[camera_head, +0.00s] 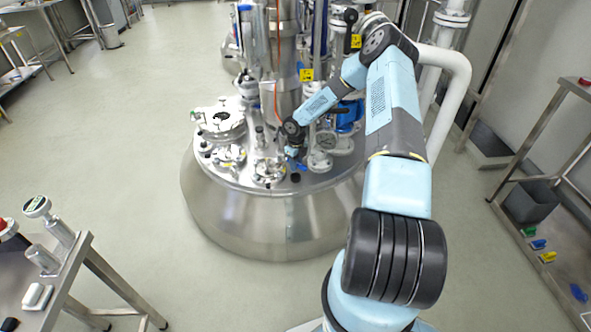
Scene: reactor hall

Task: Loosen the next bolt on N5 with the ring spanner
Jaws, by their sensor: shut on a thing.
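My gripper (294,152) points down over the front part of the steel reactor lid (225,176), just right of a small flanged nozzle (268,172). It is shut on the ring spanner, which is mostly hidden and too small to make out. A blue patch shows right below the gripper. I cannot read any nozzle label, so I cannot tell for sure which nozzle is N5. Single bolts and the spanner's ring end are too small to see, so I cannot tell whether the ring is around a bolt.
A round manway cover (221,121) sits on the lid's left. A steel table (62,272) stands at front left, a shelf rack (545,225) at right. Floor at left is clear.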

